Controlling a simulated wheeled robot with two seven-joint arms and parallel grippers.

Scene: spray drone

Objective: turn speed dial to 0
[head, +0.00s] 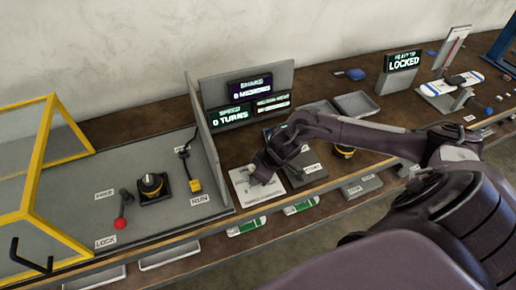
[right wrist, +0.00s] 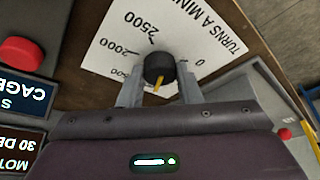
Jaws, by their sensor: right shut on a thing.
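The speed dial is a dark round knob (right wrist: 159,67) with a yellow pointer, on a white scale card (right wrist: 185,35) in the right wrist view. The card shows 2500, 2000, a partly covered 500, and a 0 at the right. The pointer faces down toward my gripper, not at the visible 0. My right gripper (right wrist: 160,86) is shut on the knob, a finger on each side. In the head view my right gripper (head: 258,174) is over the card (head: 250,190) and hides the knob. The speed display (head: 232,117) reads 0 turns. My left gripper is out of view.
A grey partition (head: 207,150) stands left of the card. Beyond it are a red-knobbed lever (head: 121,222), a black and yellow knob (head: 152,185) and a yellow-framed cage (head: 35,190). A red button (right wrist: 22,55) lies left in the wrist view. A display (head: 403,62) reads locked.

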